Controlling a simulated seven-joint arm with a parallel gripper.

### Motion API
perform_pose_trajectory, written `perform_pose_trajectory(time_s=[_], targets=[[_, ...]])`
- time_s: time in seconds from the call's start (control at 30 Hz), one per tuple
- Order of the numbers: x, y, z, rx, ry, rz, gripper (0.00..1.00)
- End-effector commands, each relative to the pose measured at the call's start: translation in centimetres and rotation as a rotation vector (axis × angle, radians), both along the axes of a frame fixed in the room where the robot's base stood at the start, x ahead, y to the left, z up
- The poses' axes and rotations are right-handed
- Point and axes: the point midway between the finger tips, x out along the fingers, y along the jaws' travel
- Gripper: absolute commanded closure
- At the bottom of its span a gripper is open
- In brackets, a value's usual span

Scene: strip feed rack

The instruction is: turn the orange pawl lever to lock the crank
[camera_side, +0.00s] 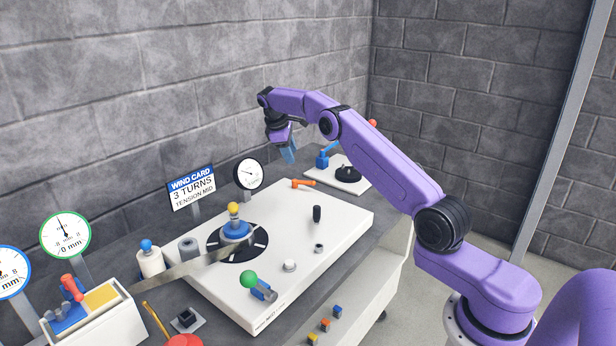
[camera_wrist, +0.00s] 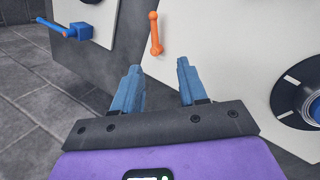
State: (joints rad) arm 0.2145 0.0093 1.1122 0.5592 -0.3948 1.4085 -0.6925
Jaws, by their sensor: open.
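The orange pawl lever (camera_side: 303,183) lies near the back edge of the white board (camera_side: 345,215). In the wrist view the lever (camera_wrist: 155,35) is a short orange bar with a round end, just ahead of my fingers. My gripper (camera_side: 289,156) is above the back of the board; its blue fingers (camera_wrist: 160,68) are apart with nothing between them. The lever is beyond the fingertips, and no contact shows. A blue hub with a yellow knob (camera_side: 234,209) stands on a black disc. A black upright handle (camera_side: 316,214) stands farther right; I cannot tell which part is the crank.
A round gauge (camera_side: 248,174) and a wind card sign (camera_side: 191,188) stand behind the board. A second white plate (camera_side: 349,185) with a blue block (camera_side: 322,160) is to the right. A green knob (camera_side: 249,279) is at the front. A grey strip crosses the board's left side.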

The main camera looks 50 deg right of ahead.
Motion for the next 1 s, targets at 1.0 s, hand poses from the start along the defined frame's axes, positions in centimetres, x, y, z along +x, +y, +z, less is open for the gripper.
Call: perform_pose_trajectory(time_s=[1.0], targets=[[-9.6,-7.8,2.0,0.393,-0.463,0.013,0.58]])
